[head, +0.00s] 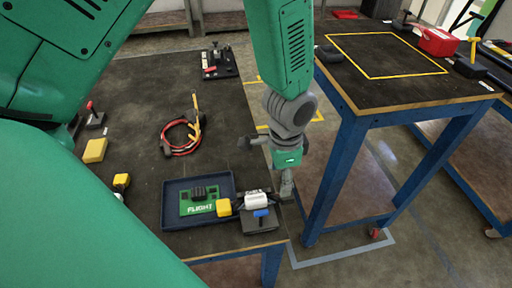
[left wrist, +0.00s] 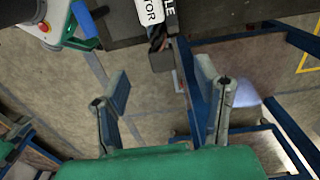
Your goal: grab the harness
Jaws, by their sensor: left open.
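The harness (head: 182,134), a loose coil of red and black cable with dark ends, lies on the dark left table in the head view. A yellow upright piece (head: 196,118) stands at its right side. My left gripper (head: 266,166) is at the right edge of this table, to the right of the harness and apart from it. In the left wrist view the left gripper (left wrist: 164,86) has its two fingers spread, with nothing between them. The harness cannot be made out in that view. My right gripper is not in view.
A taller blue-legged table (head: 350,95) stands close on the right. Bare table surrounds the harness.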

